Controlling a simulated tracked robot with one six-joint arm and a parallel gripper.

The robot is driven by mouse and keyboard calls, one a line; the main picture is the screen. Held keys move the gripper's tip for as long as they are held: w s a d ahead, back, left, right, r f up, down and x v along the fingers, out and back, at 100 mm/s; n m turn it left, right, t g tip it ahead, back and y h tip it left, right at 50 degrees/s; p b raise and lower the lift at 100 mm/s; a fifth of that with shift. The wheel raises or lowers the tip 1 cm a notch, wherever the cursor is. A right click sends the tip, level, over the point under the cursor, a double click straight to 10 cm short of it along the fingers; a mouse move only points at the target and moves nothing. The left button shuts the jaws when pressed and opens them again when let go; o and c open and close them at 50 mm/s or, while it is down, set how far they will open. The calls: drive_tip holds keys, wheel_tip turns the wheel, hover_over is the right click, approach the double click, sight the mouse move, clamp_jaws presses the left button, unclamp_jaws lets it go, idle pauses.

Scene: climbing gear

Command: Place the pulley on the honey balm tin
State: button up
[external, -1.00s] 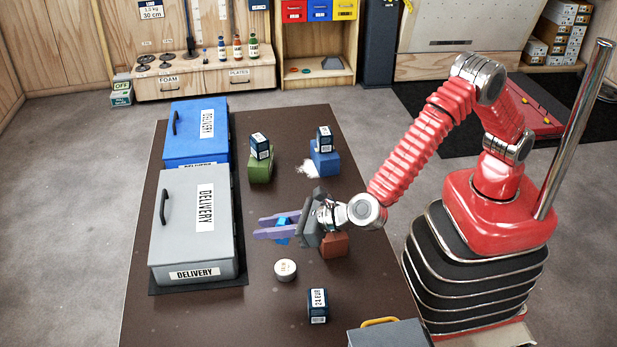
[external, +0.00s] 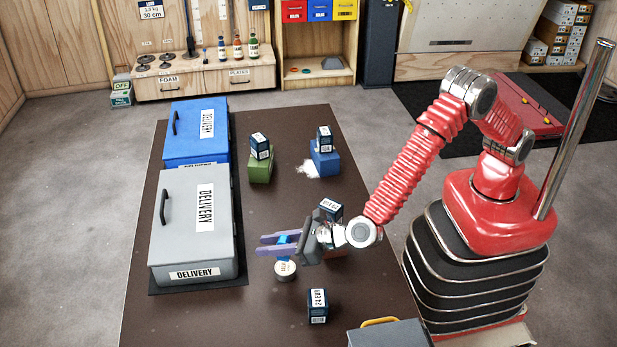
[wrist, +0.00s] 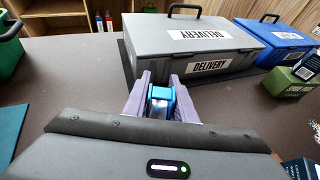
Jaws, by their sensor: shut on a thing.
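The blue pulley (external: 286,239) is between the purple fingers of my gripper (external: 276,246), which is shut on it. In the wrist view the pulley (wrist: 161,99) shows between both fingers, with a pale grey middle part. The honey balm tin (external: 285,274) is a small, round, pale tin standing on the dark table. In the external view my fingers and the pulley overlap the tin's far edge. I cannot tell the height gap between pulley and tin. The tin does not show in the wrist view.
A grey delivery case (external: 190,232) and a blue one (external: 196,140) stand left. A dark box (external: 318,306) stands in front, right of the tin. Boxes sit on a green block (external: 260,168) and a blue block (external: 325,160). Another box (external: 330,209) is close behind my gripper.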

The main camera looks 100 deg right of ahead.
drive_tip(key=shift+f, duration=1.8)
drive_tip(key=shift+f, duration=0.1)
drive_tip(key=o, duration=1.1)
drive_tip(key=shift+s+a+r, duration=0.25)
drive_tip(key=shift+s+r, duration=0.05)
drive_tip(key=shift+s, duration=0.1)
drive_tip(key=v, duration=1.1)
drive_tip(key=shift+d, duration=0.1)
